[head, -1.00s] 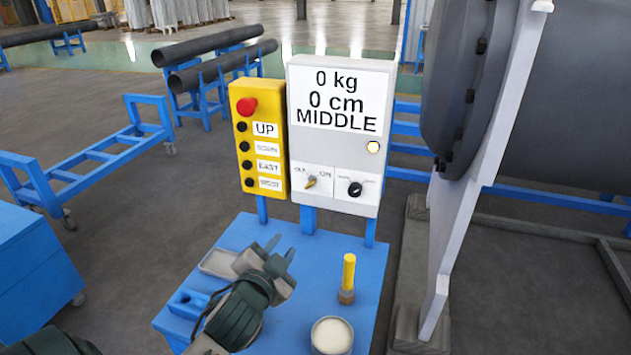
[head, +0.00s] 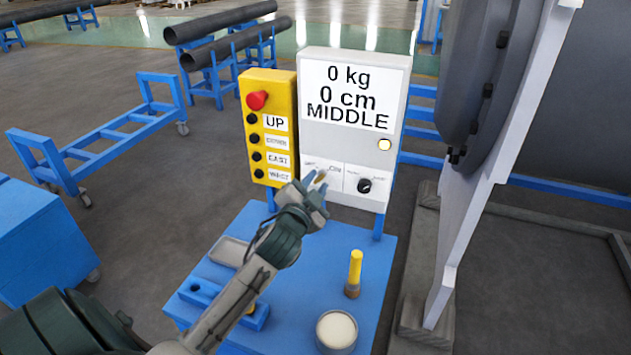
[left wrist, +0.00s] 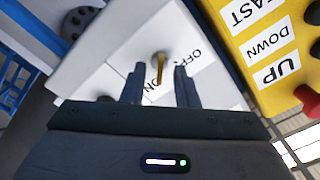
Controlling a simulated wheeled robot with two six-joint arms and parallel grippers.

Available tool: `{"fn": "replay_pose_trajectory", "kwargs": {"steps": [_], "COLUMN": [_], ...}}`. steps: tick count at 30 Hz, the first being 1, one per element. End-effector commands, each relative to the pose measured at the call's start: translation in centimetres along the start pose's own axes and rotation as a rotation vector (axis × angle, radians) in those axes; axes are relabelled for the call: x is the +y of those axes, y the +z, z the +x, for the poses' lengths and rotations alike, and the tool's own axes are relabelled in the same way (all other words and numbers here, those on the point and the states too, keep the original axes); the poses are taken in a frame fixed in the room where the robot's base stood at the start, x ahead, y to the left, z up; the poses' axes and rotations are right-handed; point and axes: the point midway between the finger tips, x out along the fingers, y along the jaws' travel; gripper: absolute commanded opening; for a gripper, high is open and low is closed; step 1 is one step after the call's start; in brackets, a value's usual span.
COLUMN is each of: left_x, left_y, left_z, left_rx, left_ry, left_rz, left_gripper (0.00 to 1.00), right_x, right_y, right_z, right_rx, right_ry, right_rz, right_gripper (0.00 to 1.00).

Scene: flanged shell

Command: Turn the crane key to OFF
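The crane key (left wrist: 160,68) is a small yellow lever on the white control box (head: 350,70), between the OFF and ON labels. My left gripper (head: 316,180) has reached the lower left of the box front and partly covers the key in the head view. In the left wrist view, the left gripper (left wrist: 160,88) is open, with one finger on each side of the key. Gaps show between the key and both fingers. The box display reads 0 kg, 0 cm, MIDDLE, and a round lamp (head: 384,144) on it looks lit. My right gripper is not in view.
A yellow button box (head: 283,90) with a red button stands directly left of the control box. A black knob (head: 364,186) is right of the key. A yellow-handled tool (head: 354,270) and a round tin (head: 336,331) stand on the blue table (head: 300,300).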

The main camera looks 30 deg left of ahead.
Motion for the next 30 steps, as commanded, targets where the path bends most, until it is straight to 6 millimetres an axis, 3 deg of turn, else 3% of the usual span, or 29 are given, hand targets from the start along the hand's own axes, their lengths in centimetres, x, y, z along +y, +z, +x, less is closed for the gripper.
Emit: {"fn": "replay_pose_trajectory", "kwargs": {"steps": [8, 12, 23, 30], "left_x": [0.0, 0.0, 0.1, 0.1], "left_y": [0.0, 0.0, 0.0, 0.1], "left_z": [0.1, 0.1, 0.1, 0.1], "left_rx": [0.0, 0.0, 0.0, -0.001], "left_ry": [0.0, 0.0, 0.001, 0.001], "left_rz": [-0.001, -0.001, -0.023, -0.134], "left_gripper": [0.25, 0.0, 0.0, 0.0], "right_x": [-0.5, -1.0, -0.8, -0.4], "right_y": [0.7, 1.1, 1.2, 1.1], "right_z": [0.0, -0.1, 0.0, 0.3], "right_rx": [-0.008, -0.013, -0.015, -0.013], "right_ry": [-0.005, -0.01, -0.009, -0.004], "right_rz": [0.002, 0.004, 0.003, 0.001], "right_gripper": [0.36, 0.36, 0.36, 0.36]}}
